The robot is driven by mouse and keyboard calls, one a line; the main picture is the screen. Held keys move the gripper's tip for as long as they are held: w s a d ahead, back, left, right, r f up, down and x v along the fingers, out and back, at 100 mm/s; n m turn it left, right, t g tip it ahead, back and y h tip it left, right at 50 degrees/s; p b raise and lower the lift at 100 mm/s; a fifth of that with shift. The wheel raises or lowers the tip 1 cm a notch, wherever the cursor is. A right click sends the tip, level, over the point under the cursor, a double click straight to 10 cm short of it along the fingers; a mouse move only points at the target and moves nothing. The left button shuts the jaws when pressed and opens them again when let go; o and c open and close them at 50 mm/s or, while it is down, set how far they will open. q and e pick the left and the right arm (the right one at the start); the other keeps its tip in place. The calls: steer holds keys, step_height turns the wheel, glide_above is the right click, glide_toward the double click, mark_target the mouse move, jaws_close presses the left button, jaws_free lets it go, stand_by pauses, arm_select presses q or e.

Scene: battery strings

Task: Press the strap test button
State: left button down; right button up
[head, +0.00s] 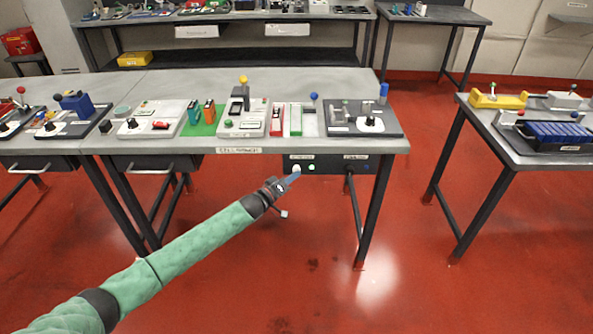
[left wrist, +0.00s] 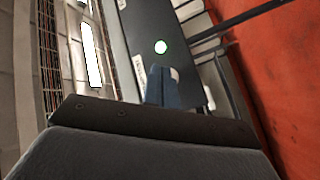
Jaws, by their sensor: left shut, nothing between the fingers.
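A dark panel (head: 330,169) hangs under the front edge of the middle table. It carries a white button (head: 296,168) and a lit green button (head: 311,168), with small labels above that are too small to read. My left gripper (head: 294,177) is shut and empty, its fingertips at the white button's lower edge; I cannot tell whether they touch it. In the left wrist view the blue fingers (left wrist: 163,88) partly cover a pale round button (left wrist: 174,73). The lit green-rimmed button (left wrist: 161,47) shows beyond them. My right gripper is not in view.
The table top (head: 240,144) above the panel holds several test devices. A second table (head: 520,162) stands at right. Red floor (head: 330,290) is free between them.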

arm_select(q)
steer(key=shift+s, duration=0.45)
steer(key=s+p, duration=0.3)
steer(key=s, duration=0.2)
stand_by(0.5)
stand_by(0.7)
